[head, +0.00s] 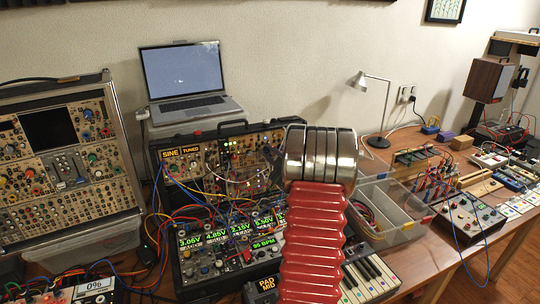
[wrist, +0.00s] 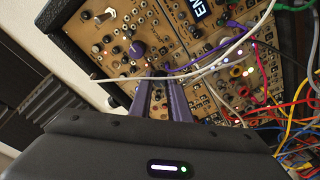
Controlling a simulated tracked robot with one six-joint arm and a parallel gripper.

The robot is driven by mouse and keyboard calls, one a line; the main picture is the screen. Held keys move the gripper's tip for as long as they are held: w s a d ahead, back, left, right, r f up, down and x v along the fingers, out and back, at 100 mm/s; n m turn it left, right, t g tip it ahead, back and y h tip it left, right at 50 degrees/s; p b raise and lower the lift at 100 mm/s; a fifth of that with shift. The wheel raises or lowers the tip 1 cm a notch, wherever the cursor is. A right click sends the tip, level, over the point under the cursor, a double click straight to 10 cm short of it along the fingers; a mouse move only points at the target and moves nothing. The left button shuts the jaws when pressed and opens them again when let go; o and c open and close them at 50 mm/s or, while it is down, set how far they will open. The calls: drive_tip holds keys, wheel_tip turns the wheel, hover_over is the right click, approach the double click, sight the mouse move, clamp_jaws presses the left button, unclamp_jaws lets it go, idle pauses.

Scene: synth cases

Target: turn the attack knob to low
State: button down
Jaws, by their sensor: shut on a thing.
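In the wrist view, the two purple-grey fingers of my gripper (wrist: 159,86) reach to a tan synth panel (wrist: 180,35) with several small knobs and sockets. The gripper is shut on a small knob, taken to be the attack knob; the fingers and a grey cable crossing at their tips mostly hide it. Its label and pointer cannot be read. A larger purple knob (wrist: 137,48) stands apart, just above left of the fingertips. In the head view, my silver and red arm covers the right part of the synth case (head: 212,132), and the gripper cannot be made out clearly.
Grey, purple and coloured patch cables (wrist: 285,115) hang close on the right of the gripper. A lit display (wrist: 200,13) sits above. In the head view, a laptop (head: 185,75) stands behind the case, and a clear divided box (head: 395,222) and a lamp (head: 370,105) are to the right.

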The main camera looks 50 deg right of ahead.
drive_tip(key=shift+w+a+f+n, duration=0.1)
drive_tip(key=shift+a+n, duration=0.05)
drive_tip(key=shift+n, duration=0.35)
drive_tip(key=c, duration=1.7)
unclamp_jaws()
drive_tip(key=shift+o, duration=0.2)
drive_tip(key=v, duration=1.3)
drive_tip(key=shift+s, duration=0.4)
